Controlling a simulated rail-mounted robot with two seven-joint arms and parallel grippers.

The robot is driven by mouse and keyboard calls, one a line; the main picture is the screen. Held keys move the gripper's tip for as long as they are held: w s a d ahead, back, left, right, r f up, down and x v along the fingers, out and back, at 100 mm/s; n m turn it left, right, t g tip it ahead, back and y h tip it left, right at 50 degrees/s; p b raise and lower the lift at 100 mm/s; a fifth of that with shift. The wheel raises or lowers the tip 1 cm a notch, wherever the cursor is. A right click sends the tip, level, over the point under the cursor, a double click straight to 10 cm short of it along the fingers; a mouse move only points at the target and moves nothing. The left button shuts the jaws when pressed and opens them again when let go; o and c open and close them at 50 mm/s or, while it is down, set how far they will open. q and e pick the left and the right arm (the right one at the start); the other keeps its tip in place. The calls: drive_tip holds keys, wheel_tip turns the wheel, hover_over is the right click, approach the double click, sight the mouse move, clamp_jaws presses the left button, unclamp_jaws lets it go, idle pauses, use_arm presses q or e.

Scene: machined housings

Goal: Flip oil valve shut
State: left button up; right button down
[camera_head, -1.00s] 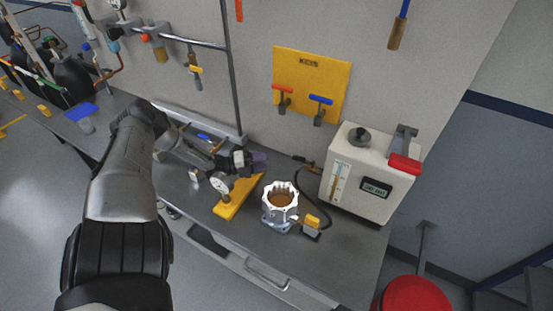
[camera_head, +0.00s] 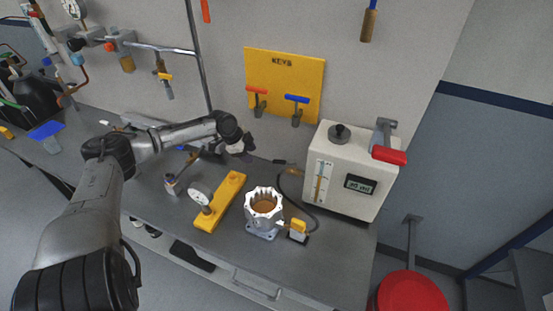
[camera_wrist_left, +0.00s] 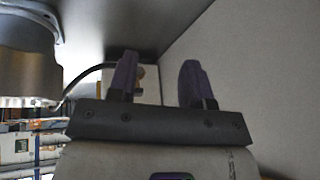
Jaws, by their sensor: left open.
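I cannot tell for sure which part is the oil valve. A small yellow-handled valve (camera_head: 298,229) stands on the bench beside the silver housing (camera_head: 263,207), close to a black hose. Another yellow lever valve (camera_head: 164,77) hangs from the wall pipe. My left gripper (camera_head: 246,155) is above the back of the bench near the wall, behind the housing and left of the white test box (camera_head: 347,171). It is apart from both valves. In the left wrist view its two purple fingers (camera_wrist_left: 158,75) are spread with nothing between them. My right gripper is not in view.
A yellow fixture with a gauge (camera_head: 220,202) lies left of the housing. A yellow key board (camera_head: 284,80) with red and blue handles hangs above. A red lever (camera_head: 389,155) sits on the test box. A red stool (camera_head: 411,292) stands at lower right. The bench front is clear.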

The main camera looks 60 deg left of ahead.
sight(283, 161)
use_arm(q)
drive_tip(key=shift+g+h, duration=0.7)
drive_tip(key=w+d, duration=0.2)
drive_tip(key=w+d+r, duration=0.1)
drive_tip(key=w+d, duration=0.2)
drive_tip(key=w+d+r+b, duration=0.1)
drive_tip(key=w+d, duration=0.1)
drive_tip(key=d, duration=0.1)
drive_tip(key=shift+w+d+r, duration=0.1)
drive_tip(key=shift+w+d, duration=0.05)
drive_tip(key=shift+w, duration=0.2)
drive_tip(key=shift+w+d+f, duration=0.2)
drive_tip(key=shift+d+f, duration=0.05)
drive_tip(key=shift+f, duration=0.35)
clamp_jaws()
